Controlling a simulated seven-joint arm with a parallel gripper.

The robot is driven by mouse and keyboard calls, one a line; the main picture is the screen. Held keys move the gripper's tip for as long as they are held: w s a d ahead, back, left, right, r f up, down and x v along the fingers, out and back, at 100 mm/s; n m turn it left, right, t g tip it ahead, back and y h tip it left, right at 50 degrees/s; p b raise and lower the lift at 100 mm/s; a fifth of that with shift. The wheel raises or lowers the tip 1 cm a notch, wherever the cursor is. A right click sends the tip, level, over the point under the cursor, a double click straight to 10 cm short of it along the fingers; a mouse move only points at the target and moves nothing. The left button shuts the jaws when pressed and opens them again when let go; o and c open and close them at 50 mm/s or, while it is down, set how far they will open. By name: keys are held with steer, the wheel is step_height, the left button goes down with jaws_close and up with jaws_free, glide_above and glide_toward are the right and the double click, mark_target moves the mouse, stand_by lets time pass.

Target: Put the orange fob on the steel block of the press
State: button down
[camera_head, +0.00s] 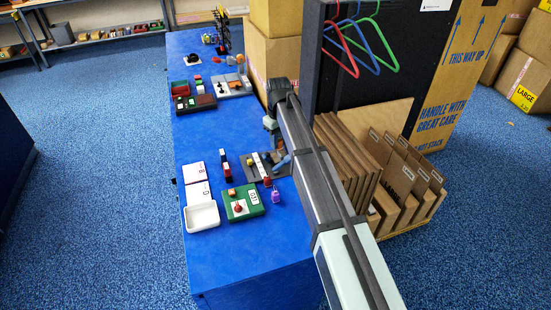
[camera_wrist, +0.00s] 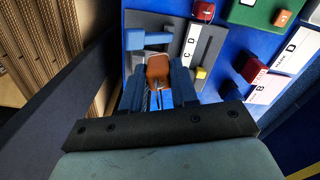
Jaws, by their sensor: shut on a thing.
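The orange fob (camera_wrist: 158,68) is between the two blue fingers of my gripper (camera_wrist: 157,82) in the wrist view, and the gripper is shut on it. The press has a grey base (camera_wrist: 205,60) with a blue lever (camera_wrist: 148,39) just beyond the fob. The steel block is mostly hidden behind the fob and fingers. I cannot tell whether the fob touches it. In the head view the press base (camera_head: 248,172) lies near the table's right edge, and my arm partly covers that area.
A white strip marked C and D (camera_wrist: 190,45) and a yellow piece (camera_wrist: 201,73) sit beside the fob. A green board (camera_head: 243,210), a white tray (camera_head: 201,216) and a purple tag (camera_head: 275,196) lie nearby. Cardboard sheets (camera_head: 345,165) stand right of the table.

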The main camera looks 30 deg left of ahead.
steer(key=w+a+n, duration=0.4)
steer(key=w+n, duration=0.1)
steer(key=n, duration=0.9)
steer(key=shift+s+d+f, duration=0.1)
steer(key=shift+s+f, duration=0.05)
steer(key=shift+f, duration=2.25)
steer(key=shift+s+d+f, duration=0.1)
steer(key=shift+f, duration=2.25)
steer(key=shift+f, duration=0.15)
steer(key=c, duration=0.9)
jaws_free()
steer(key=shift+o, duration=0.2)
step_height(320, 180, up, 12)
steer(key=shift+r, duration=0.2)
